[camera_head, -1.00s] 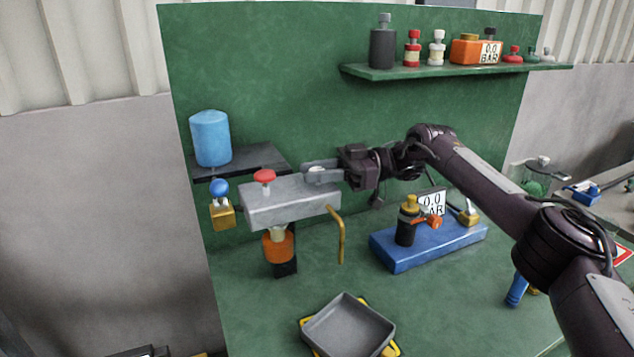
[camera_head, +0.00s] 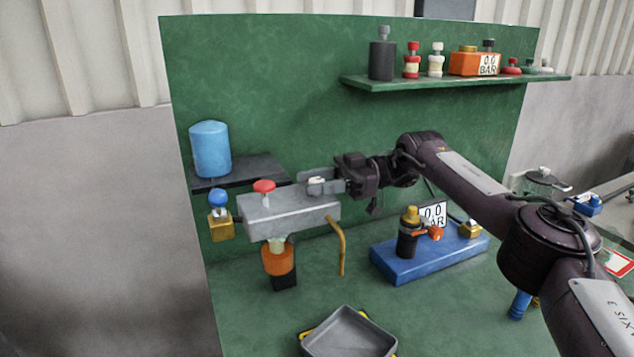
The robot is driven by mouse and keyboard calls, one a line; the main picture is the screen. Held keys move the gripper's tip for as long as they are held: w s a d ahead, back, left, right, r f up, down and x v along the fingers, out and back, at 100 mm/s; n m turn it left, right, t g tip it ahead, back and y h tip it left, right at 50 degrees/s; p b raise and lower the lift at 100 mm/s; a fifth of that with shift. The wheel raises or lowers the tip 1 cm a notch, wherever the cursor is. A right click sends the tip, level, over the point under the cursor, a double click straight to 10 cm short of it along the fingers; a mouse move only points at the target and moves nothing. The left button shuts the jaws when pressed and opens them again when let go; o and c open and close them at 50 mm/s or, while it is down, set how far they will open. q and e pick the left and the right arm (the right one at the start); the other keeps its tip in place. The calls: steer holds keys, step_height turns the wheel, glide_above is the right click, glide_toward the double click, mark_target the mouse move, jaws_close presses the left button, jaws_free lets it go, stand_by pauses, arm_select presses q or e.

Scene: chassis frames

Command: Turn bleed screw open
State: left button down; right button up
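A grey block (camera_head: 289,213) with a red knob (camera_head: 264,186) on top stands in front of the green board. My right gripper (camera_head: 316,182) reaches in from the right, level with the top of the block's right end. A small pale screw-like part (camera_head: 316,180) shows between its grey fingers. It may be the bleed screw, but its shape is mostly hidden. I cannot tell whether the fingers press on it or only stand around it. My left gripper is not in view.
A blue-topped brass valve (camera_head: 220,226) and a blue canister (camera_head: 210,149) are left of the block. A bent yellow tube (camera_head: 341,247) hangs below its right end. A blue base (camera_head: 400,265) with a gauge (camera_head: 433,214) stands right. A grey tray (camera_head: 350,335) lies in front.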

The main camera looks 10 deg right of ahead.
steer(key=shift+o, duration=0.4)
steer(key=shift+d+f, duration=0.1)
steer(key=shift+d, duration=0.3)
steer(key=d+b, duration=0.1)
steer(key=d, duration=0.6)
steer(key=shift+w+b, duration=0.4)
